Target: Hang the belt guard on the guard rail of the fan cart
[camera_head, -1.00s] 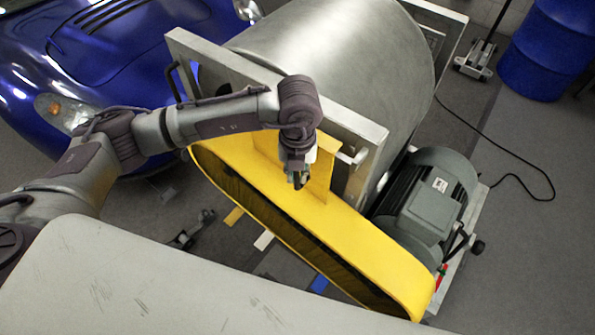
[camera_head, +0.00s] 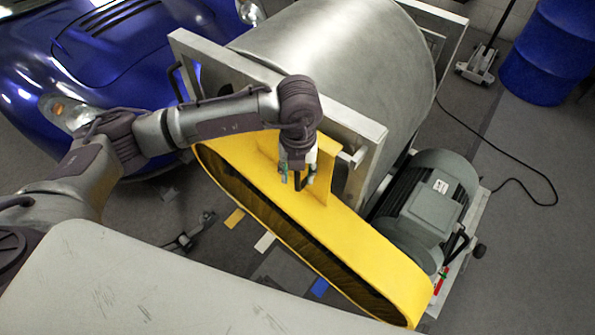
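The yellow belt guard (camera_head: 358,238) is a long rounded shell lying diagonally along the near side of the fan cart (camera_head: 372,130), with its hollow side facing the lower left. A yellow upright plate (camera_head: 322,172) stands on its upper part, close to the cart's grey frame. A short light peg (camera_head: 355,157) sticks out from the frame beside this plate. I cannot tell whether the guard rests on a rail. My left gripper (camera_head: 297,180) is over the guard, beside the plate. Its fingers are apart, with a dark upright piece between them. My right gripper is out of view.
A grey motor (camera_head: 433,200) sits on the cart at the right. A blue car (camera_head: 110,70) is behind my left arm, and a blue drum (camera_head: 548,50) stands at top right. A pale surface (camera_head: 150,285) fills the lower left. Open floor lies at right.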

